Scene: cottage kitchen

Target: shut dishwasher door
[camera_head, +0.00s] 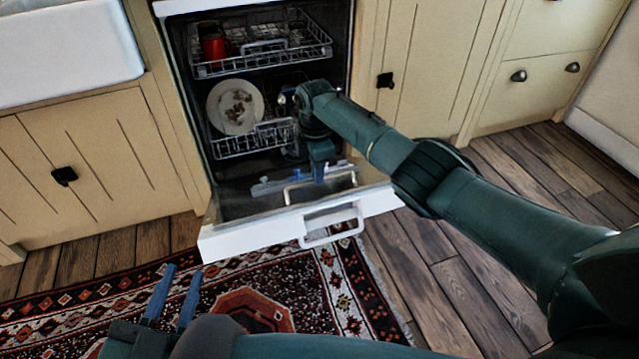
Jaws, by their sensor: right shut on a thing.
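The dishwasher door (225,237) is folded down, open, with its inner side up and a white handle (333,238) on its outer front. My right gripper (318,172) reaches over the lowered door, its blue fingers low beside the door's inner face. It is shut on what seems to be part of the door; the exact contact is hard to see. My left gripper (183,269) is open and empty above the rug, in front of and left of the door.
Inside the dishwasher, the upper rack (285,55) holds a red mug (212,45) and the lower rack (240,143) holds a plate (235,107). Cream cabinets (90,165) flank it. A patterned rug (290,285) lies in front; bare wood floor (520,210) is right.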

